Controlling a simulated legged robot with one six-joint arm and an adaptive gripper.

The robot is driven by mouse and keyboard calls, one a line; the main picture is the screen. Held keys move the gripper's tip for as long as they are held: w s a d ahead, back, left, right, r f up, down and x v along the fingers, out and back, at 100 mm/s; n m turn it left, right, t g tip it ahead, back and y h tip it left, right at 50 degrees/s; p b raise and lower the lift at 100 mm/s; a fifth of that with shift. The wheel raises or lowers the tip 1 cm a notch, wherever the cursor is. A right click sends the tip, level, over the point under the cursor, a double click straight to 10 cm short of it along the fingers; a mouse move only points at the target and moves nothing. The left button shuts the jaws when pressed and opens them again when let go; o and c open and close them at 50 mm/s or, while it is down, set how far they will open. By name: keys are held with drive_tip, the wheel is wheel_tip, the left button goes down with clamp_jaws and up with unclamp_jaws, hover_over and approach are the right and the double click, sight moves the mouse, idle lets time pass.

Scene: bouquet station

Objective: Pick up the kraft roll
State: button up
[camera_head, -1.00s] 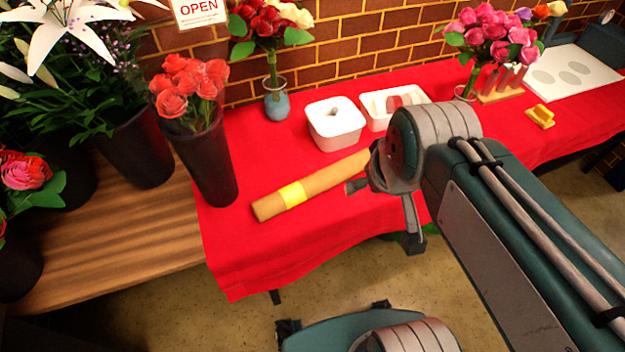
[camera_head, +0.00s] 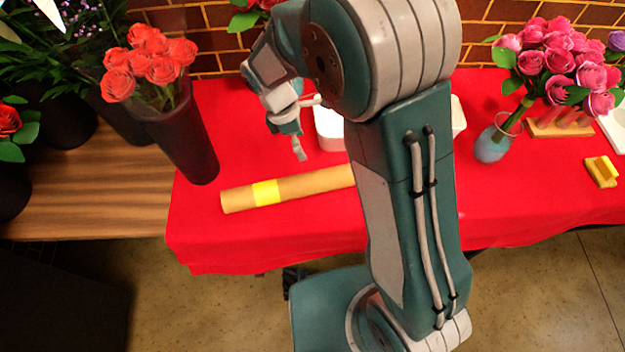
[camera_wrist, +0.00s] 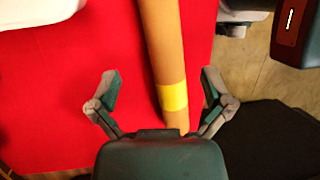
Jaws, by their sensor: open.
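The kraft roll (camera_head: 300,186) is a long brown tube with a yellow band near its left end, lying on the red tablecloth in the head view. My arm hides its right end there. My gripper (camera_head: 299,130) is above and behind the roll in the head view, apart from it. In the wrist view the kraft roll (camera_wrist: 163,50) runs up between the fingers of my gripper (camera_wrist: 160,88), nearer the right finger. Both fingers are spread wide and hold nothing. The roll's near end is partly hidden by the gripper body.
A dark bucket of coral roses (camera_head: 185,130) stands left of the roll. A white container (camera_head: 328,130) stands behind it, partly hidden by my arm. A blue vase (camera_head: 492,144) with pink roses and a yellow item (camera_head: 601,172) are to the right.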

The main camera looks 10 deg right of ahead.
sight(308, 175)
drive_tip(key=shift+n, duration=0.7)
drive_tip(key=x, duration=0.7)
drive_tip(key=shift+w+a+f, duration=0.15)
drive_tip(key=shift+w+f, duration=0.05)
drive_tip(key=f, duration=0.1)
drive_tip(key=s+f, duration=0.1)
drive_tip(key=f, duration=0.3)
drive_tip(key=shift+s+f, duration=0.2)
drive_tip(key=shift+s, duration=0.2)
drive_tip(key=shift+d+f, duration=0.2)
drive_tip(key=shift+d, duration=0.35)
drive_tip(key=shift+a, duration=0.2)
drive_tip(key=c, duration=1.1)
